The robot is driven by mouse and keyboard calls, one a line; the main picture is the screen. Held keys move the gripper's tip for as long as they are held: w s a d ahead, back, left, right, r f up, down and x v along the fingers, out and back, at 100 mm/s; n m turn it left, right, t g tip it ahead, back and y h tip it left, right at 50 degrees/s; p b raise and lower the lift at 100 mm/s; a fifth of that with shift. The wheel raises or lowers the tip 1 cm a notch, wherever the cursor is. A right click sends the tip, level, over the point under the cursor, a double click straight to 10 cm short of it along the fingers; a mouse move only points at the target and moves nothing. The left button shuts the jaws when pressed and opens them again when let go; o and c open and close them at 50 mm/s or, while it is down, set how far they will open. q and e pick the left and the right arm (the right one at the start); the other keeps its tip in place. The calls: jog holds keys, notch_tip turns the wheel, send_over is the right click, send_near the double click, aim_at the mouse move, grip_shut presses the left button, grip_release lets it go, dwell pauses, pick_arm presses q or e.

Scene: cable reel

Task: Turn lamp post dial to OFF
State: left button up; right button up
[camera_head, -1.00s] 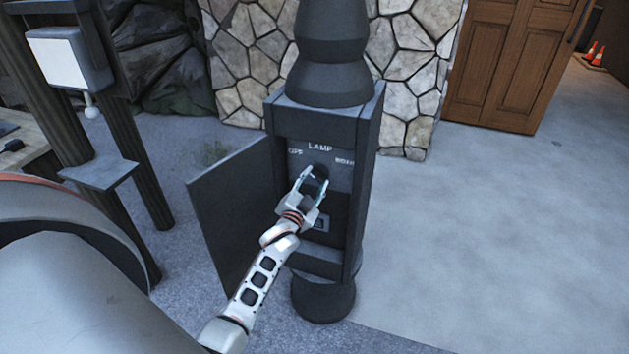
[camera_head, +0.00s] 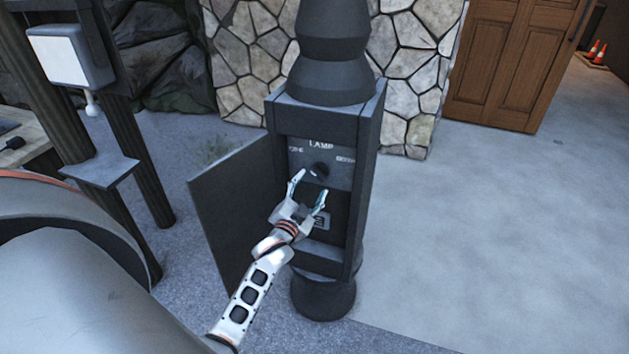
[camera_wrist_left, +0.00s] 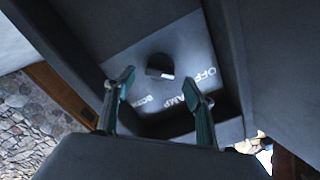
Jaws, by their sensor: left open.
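The lamp post (camera_head: 330,75) is dark grey, with an open compartment in its base. Inside, a panel marked LAMP carries a round dark dial (camera_head: 319,170), also in the left wrist view (camera_wrist_left: 159,66). Another label (camera_head: 345,161) on the right of the panel is blurred. My left gripper (camera_head: 309,186) is open and empty, just in front of and below the dial, its fingers apart from it. The dial's exact pointing direction is unclear. My right gripper is out of view.
The compartment's door (camera_head: 235,215) hangs open to the left, beside my left arm. A stone wall (camera_head: 245,75) stands behind the post. A wooden post frame (camera_head: 145,165) stands at the left. The floor (camera_head: 480,230) to the right is clear.

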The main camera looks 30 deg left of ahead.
pick_arm(q)
jog(key=v, duration=0.7)
jog(key=shift+s, duration=0.4)
jog(key=shift+d, duration=0.1)
